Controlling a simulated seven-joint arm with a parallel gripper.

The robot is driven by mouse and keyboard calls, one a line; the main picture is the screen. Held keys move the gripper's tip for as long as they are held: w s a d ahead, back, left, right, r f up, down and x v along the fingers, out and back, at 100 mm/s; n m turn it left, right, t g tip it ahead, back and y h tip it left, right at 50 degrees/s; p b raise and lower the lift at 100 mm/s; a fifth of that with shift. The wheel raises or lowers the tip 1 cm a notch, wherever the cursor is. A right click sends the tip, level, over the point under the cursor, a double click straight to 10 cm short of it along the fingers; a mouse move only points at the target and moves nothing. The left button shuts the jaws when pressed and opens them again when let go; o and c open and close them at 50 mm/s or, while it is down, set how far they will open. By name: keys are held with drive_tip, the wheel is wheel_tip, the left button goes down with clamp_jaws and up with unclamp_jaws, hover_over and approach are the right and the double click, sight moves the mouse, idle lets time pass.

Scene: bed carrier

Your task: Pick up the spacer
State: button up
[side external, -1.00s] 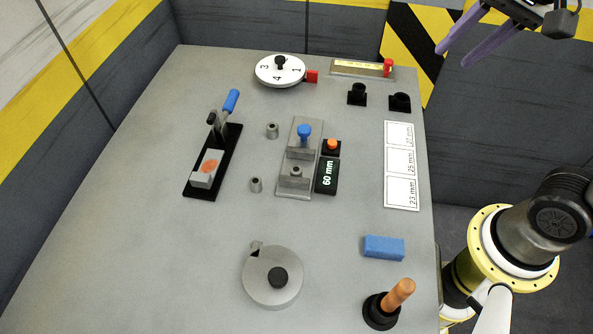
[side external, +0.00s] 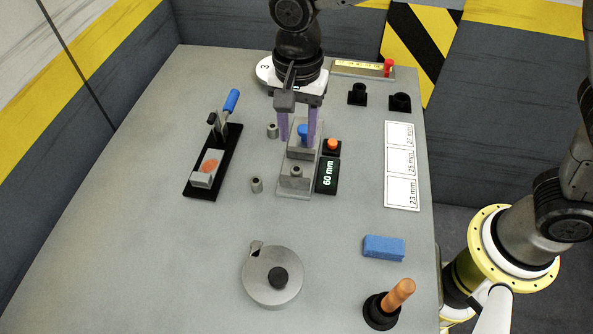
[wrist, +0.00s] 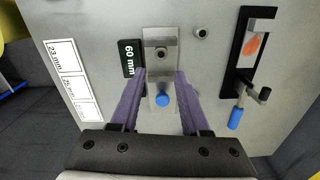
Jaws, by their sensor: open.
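Small grey cylindrical spacers show in the side view. One spacer (side external: 272,131) stands on the table left of my gripper, and another spacer (side external: 256,185) stands nearer the camera. A third small grey cylinder (side external: 296,172) sits on the near part of the grey gauge block (side external: 294,189). In the wrist view this cylinder (wrist: 160,53) lies beyond my fingertips, and one loose spacer (wrist: 200,31) is at upper right. My gripper (side external: 298,138) is open, with purple fingers either side of the gauge's blue knob (side external: 302,131). No spacer is between the fingers.
A black display reading 60 mm (side external: 326,176) and an orange button (side external: 332,145) stand right of the gauge. A toggle clamp with blue handle (side external: 231,101) is at left. A dial (side external: 264,70) is partly hidden behind my arm. The front-left table is clear.

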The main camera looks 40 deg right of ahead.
sight(296, 169)
wheel_tip(296, 169, down, 10)
drive_tip(key=shift+a+f, duration=0.15)
idle(0.4)
clamp_jaws()
